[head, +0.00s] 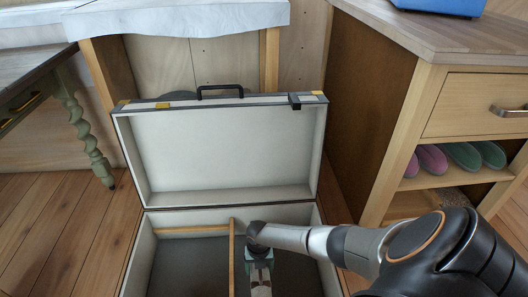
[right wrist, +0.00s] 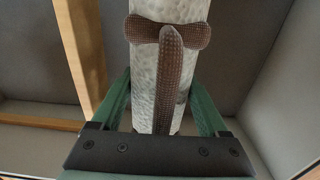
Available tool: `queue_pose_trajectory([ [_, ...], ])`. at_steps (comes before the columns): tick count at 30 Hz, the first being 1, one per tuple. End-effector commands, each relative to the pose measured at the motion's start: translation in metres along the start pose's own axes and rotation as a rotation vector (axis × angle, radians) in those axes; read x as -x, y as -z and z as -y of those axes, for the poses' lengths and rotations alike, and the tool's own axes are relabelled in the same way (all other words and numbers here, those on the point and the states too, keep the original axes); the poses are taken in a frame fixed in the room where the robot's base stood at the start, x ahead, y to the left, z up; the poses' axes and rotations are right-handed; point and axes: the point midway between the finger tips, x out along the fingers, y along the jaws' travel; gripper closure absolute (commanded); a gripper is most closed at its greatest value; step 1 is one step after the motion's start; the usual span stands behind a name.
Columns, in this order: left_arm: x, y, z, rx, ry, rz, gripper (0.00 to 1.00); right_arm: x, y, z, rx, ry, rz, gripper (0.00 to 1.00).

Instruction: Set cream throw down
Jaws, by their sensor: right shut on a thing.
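The cream throw (right wrist: 144,75) is a pale, textured roll with a brown knitted strap (right wrist: 172,60) across it. My right gripper (right wrist: 162,95) has its green fingers on either side of the throw and is shut on it. In the head view my right gripper (head: 260,268) points down into the open suitcase (head: 138,262), right of its wooden divider (head: 231,262). Only a small pale part of the throw shows below the gripper there. I cannot tell whether the throw touches the suitcase floor. My left gripper is not in view.
The suitcase lid (head: 222,150) stands open behind, with a black handle (head: 220,91). The compartment left of the divider (head: 190,265) looks empty. A wooden cabinet (head: 400,110) with slippers (head: 462,155) stands right, and a green-legged table (head: 85,130) stands left.

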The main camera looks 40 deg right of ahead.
Motion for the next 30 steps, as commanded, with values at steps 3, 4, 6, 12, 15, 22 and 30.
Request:
queue_pose_trajectory([
  [3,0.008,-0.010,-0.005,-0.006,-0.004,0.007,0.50,-0.016,-0.001,-0.001,-0.001,-0.002,0.002,1.00],
  [4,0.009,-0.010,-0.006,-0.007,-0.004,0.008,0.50,-0.017,-0.001,-0.001,-0.001,-0.002,0.002,1.00],
  [6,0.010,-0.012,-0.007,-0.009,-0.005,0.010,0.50,-0.020,-0.001,-0.001,0.000,-0.002,0.002,1.00],
  [12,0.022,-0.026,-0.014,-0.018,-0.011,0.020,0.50,-0.044,0.000,-0.001,-0.002,-0.002,0.000,1.00],
  [15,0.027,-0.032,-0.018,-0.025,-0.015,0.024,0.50,-0.055,-0.001,-0.001,-0.002,-0.002,0.001,1.00],
  [22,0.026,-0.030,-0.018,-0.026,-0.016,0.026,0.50,-0.053,-0.001,-0.001,-0.001,-0.002,0.002,1.00],
  [30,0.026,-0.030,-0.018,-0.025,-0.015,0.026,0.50,-0.060,-0.001,-0.001,-0.003,-0.002,0.001,1.00],
])
